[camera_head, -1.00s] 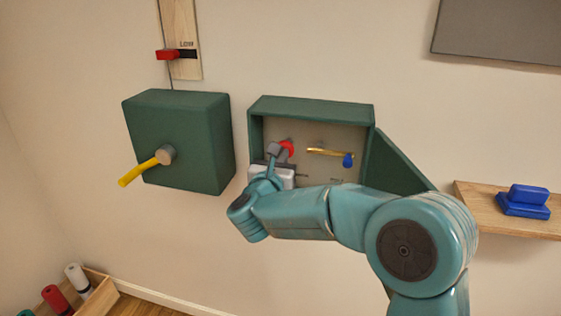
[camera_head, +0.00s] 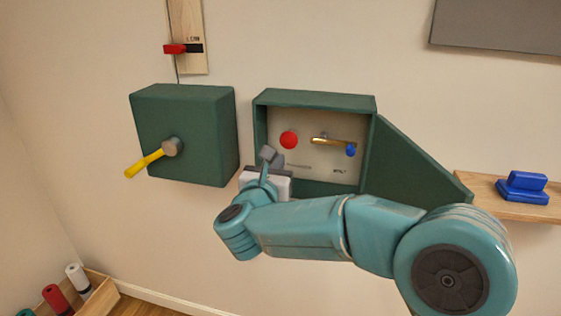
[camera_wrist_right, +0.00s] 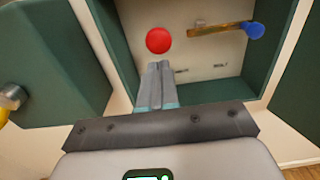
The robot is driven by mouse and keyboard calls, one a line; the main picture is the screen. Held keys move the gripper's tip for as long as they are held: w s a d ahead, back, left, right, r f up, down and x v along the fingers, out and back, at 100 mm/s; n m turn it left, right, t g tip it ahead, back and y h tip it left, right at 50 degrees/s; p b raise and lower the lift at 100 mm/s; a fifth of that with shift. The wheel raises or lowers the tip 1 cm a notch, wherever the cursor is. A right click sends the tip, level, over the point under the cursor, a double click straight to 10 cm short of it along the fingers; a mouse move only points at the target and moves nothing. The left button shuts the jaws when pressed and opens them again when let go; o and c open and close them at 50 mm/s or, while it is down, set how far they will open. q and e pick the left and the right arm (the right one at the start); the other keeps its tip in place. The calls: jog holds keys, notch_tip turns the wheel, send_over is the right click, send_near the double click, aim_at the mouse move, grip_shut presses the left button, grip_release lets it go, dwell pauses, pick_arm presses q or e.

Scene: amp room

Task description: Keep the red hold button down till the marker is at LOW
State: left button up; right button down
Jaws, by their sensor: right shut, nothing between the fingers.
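The red hold button (camera_head: 289,140) sits on the back panel inside the open green box (camera_head: 315,97). It also shows in the right wrist view (camera_wrist_right: 159,41), uncovered. My right gripper (camera_head: 268,153) is shut and empty, in front of and below the button, apart from it. In the right wrist view its closed fingertips (camera_wrist_right: 156,68) point at the panel just under the button. The red marker (camera_head: 175,49) is on the wooden board (camera_head: 192,15) at upper left, level with a dark band just under a label that seems to read LOW. My left gripper is not in view.
A brass lever with a blue knob (camera_head: 351,151) is right of the button. The box's door (camera_head: 415,165) hangs open to the right. A closed green box (camera_head: 190,120) with a yellow-handled lever (camera_head: 145,162) is left. A shelf (camera_head: 480,190) holds a blue object (camera_head: 523,187).

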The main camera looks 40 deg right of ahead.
jog(key=shift+b+v, duration=0.35)
jog(key=shift+v, duration=1.65)
jog(key=shift+a, duration=0.1)
